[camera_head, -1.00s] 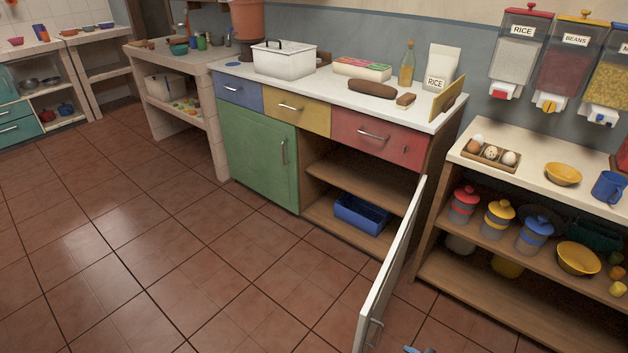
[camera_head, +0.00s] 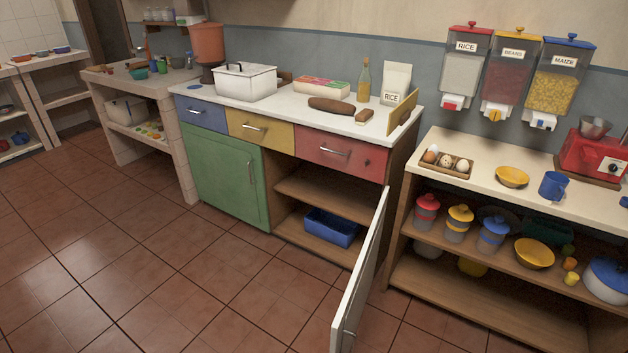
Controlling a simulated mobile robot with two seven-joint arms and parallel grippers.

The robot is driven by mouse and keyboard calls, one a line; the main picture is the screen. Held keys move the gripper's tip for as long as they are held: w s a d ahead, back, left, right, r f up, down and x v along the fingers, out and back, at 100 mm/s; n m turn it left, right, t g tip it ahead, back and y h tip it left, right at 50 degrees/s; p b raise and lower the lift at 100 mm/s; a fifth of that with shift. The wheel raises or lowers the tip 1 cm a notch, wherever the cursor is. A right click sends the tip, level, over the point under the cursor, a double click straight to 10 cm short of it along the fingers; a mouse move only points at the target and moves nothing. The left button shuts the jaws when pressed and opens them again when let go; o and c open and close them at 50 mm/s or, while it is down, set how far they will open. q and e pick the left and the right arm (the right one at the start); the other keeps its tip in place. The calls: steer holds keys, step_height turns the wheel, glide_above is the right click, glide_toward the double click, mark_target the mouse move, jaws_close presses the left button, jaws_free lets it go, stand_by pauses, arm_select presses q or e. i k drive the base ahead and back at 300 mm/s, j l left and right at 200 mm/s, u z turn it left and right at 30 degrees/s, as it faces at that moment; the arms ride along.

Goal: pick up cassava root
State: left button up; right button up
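A long brown root, which looks like the cassava root (camera_head: 331,105), lies whole on the white countertop (camera_head: 285,113) above the red drawer. A short cut brown piece with a pale end (camera_head: 364,116) lies just to its right, apart from it. Neither of my grippers shows in the head view, so nothing can be said of their state.
An open cabinet door (camera_head: 361,275) juts out over the floor. Tiled floor (camera_head: 150,270) is clear at left.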

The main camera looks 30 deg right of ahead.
mark_target(331, 105)
steer(key=z, duration=1.15)
